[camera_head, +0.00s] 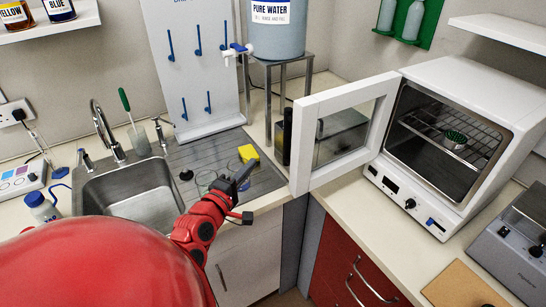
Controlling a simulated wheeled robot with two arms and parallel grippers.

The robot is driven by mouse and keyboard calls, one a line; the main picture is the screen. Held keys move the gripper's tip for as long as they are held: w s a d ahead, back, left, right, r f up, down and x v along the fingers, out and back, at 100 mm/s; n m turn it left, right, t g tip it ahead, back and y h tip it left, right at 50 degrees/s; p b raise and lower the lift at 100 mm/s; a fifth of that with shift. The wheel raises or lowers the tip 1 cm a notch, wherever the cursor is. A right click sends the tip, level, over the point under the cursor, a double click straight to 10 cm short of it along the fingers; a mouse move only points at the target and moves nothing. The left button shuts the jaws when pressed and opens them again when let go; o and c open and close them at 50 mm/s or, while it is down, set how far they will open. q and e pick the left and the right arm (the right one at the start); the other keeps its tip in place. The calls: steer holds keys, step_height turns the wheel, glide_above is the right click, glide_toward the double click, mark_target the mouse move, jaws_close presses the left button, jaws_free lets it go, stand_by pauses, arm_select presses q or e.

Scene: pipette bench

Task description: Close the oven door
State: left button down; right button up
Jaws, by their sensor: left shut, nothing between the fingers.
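The white oven (487,88) stands on the counter at the right. Its door (303,143), a white frame with a glass pane, is swung wide open to the left. A small round container with green contents (454,139) sits on the wire rack (421,125) inside. My left gripper (245,174) is shut and empty, over the drainboard to the left of the door's free edge and apart from it. My right gripper does not show.
A steel sink (135,192) and a yellow sponge (249,153) lie left of the door. A metal stand (310,75) with a water tank (278,28) rises behind the door. A grey device (515,245) is at the lower right. Counter before the oven is clear.

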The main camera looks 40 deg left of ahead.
arm_select(q)
steer(key=w+d+p, duration=0.2)
steer(key=w+p, duration=0.2)
steer(key=w, duration=0.4)
steer(key=shift+w+d, duration=0.2)
steer(key=shift+d+p, duration=0.1)
steer(key=shift+p, duration=0.2)
